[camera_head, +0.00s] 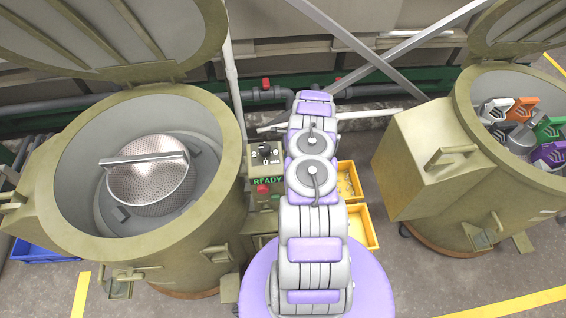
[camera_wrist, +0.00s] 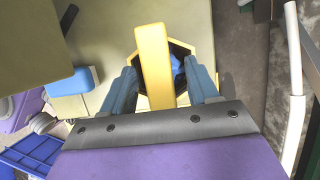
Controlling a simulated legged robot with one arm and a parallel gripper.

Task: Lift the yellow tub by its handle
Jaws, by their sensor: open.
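In the wrist view a yellow bar-like handle (camera_wrist: 153,58) runs down between the two blue fingers of my gripper (camera_wrist: 160,70). The gripper is open, with a finger on each side of the handle; I cannot tell whether either touches it. Behind the handle is a dark opening with something blue in it and a yellow lower edge; the rest of the tub's shape is unclear. In the head view two yellow tubs, an upper one (camera_head: 349,182) and a lower one (camera_head: 366,230), show partly behind my arm. My gripper is hidden there.
A large open barrel (camera_head: 228,150) holding a perforated metal basket (camera_head: 150,185) stands left. Another open barrel (camera_head: 425,165) with coloured items stands right. A control box reading READY (camera_head: 266,181) is beside my arm. A blue crate (camera_wrist: 33,155) lies at lower left in the wrist view.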

